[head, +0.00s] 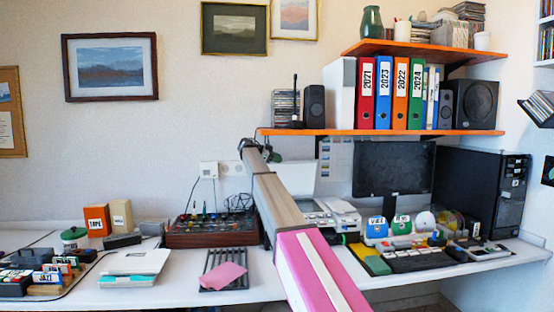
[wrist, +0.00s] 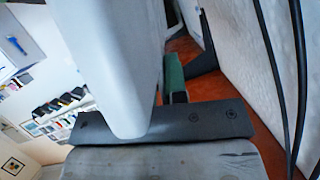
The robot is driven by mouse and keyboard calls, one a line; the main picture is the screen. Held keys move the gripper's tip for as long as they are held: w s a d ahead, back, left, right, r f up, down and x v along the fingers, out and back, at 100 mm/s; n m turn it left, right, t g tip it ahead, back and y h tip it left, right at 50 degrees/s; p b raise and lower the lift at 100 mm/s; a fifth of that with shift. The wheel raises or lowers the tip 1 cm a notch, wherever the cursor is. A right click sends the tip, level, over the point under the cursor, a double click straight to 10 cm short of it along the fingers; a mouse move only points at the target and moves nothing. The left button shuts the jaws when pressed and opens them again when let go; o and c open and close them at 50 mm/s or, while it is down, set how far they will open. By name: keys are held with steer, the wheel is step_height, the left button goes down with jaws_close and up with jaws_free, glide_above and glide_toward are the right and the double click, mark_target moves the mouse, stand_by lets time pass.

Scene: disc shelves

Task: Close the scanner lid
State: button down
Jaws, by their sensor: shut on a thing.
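The scanner (head: 335,214) sits on the desk right of my arm, partly hidden by it. Its pale lid (head: 302,178) stands raised at the back of the scanner, its left part hidden behind my arm. My gripper (head: 272,153) is at the top of the lid near the wall, small and partly covered by my arm. In the wrist view, a large pale panel (wrist: 110,55), which looks like the lid, fills the space in front of the gripper. A green finger pad shows to its right; the other finger is hidden. My gripper is shut on the lid.
An orange shelf (head: 380,132) with binders is close above and right of my gripper. A monitor (head: 393,168) and keyboard (head: 425,260) stand right of the scanner. A mixer-like box (head: 212,230) and black rack (head: 224,268) are left of my arm.

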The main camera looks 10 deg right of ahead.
steer(key=s+f+m+t, duration=0.1)
steer(key=s+f, duration=0.5)
steer(key=s+f+m+t, duration=0.1)
steer(key=s+f+m, duration=0.1)
steer(key=s+f, duration=0.3)
steer(key=s+f+m+t, duration=0.1)
steer(key=s+f, duration=0.5)
steer(key=shift+s+f+h, duration=0.35)
steer(key=shift+f+h, duration=0.05)
steer(key=shift+f, duration=1.15)
steer(key=c, duration=1.3)
jaws_free()
steer(key=shift+a, duration=0.1)
steer(key=v, duration=1)
steer(key=shift+s+a+r, duration=0.1)
steer(key=shift+a+r, duration=0.1)
steer(key=shift+a, duration=0.15)
